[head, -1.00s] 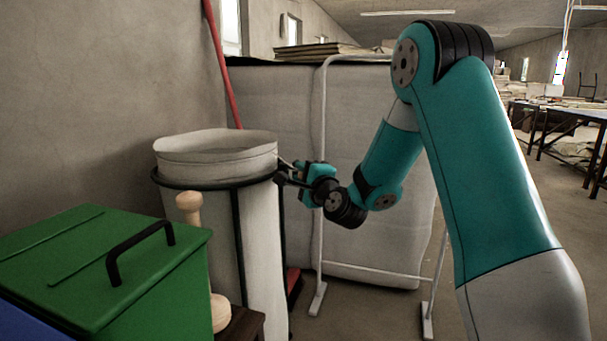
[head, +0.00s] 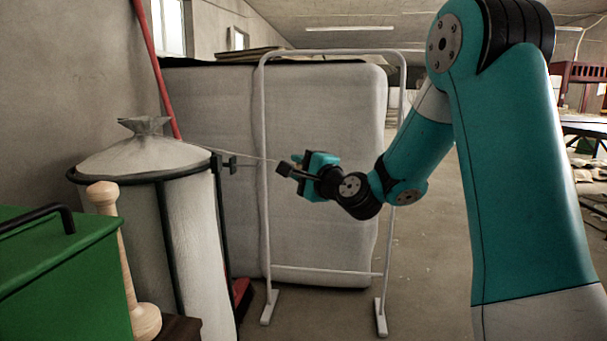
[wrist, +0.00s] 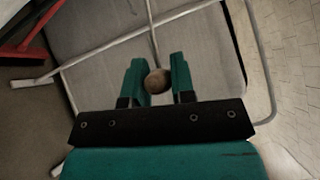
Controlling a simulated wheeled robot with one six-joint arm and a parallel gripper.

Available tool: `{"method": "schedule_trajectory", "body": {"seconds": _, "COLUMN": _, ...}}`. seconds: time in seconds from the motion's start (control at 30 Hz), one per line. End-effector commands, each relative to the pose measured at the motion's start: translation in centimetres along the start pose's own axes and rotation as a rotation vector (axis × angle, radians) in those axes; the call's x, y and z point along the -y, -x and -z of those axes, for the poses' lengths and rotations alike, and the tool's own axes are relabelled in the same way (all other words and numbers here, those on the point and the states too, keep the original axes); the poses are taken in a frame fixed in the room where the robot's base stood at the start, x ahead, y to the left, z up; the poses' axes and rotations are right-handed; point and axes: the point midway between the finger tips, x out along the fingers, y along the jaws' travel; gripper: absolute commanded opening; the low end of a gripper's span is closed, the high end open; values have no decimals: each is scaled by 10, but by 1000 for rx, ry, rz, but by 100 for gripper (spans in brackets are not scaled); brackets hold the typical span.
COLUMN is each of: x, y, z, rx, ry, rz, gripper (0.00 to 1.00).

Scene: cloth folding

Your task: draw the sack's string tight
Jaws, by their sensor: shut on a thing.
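The pale sack (head: 150,155) stands in a dark round frame at the left of the head view. Its top is drawn into a narrow gathered tuft above the rim. A thin pale string (head: 245,157) runs almost straight from the sack's rim side to my gripper (head: 293,163), well to the right of the sack. In the wrist view the string (wrist: 151,28) leads to a brown round bead (wrist: 158,81). My gripper (wrist: 157,80) is shut on the bead, between its teal fingers.
A white metal rack (head: 264,200) stands behind my gripper, before a large pale wrapped block (head: 215,100). A green box (head: 70,275) and a wooden post (head: 118,245) are front left. A red pole (head: 157,70) leans on the wall.

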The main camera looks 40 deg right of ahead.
Motion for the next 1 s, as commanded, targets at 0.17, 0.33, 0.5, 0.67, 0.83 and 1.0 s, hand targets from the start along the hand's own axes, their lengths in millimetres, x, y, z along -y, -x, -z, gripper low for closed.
{"method": "schedule_trajectory", "body": {"seconds": 0.17, "x": 0, "y": 0, "z": 0, "rx": 1, "ry": 2, "rz": -1, "gripper": 0}}
{"method": "schedule_trajectory", "body": {"seconds": 0.33, "x": 0, "y": 0, "z": 0, "rx": 1, "ry": 2, "rz": -1, "gripper": 28}}
{"method": "schedule_trajectory", "body": {"seconds": 0.5, "x": 0, "y": 1, "z": -1, "rx": 2, "ry": 1, "rz": -1, "gripper": 49}}
{"method": "schedule_trajectory", "body": {"seconds": 0.67, "x": 0, "y": 1, "z": -1, "rx": 2, "ry": 1, "rz": -1, "gripper": 49}}
{"method": "schedule_trajectory", "body": {"seconds": 0.83, "x": -1, "y": 10, "z": 1, "rx": 0, "ry": 1, "rz": -2, "gripper": 49}}
{"method": "schedule_trajectory", "body": {"seconds": 1.0, "x": -4, "y": 42, "z": 2, "rx": -5, "ry": -1, "rz": -2, "gripper": 49}}
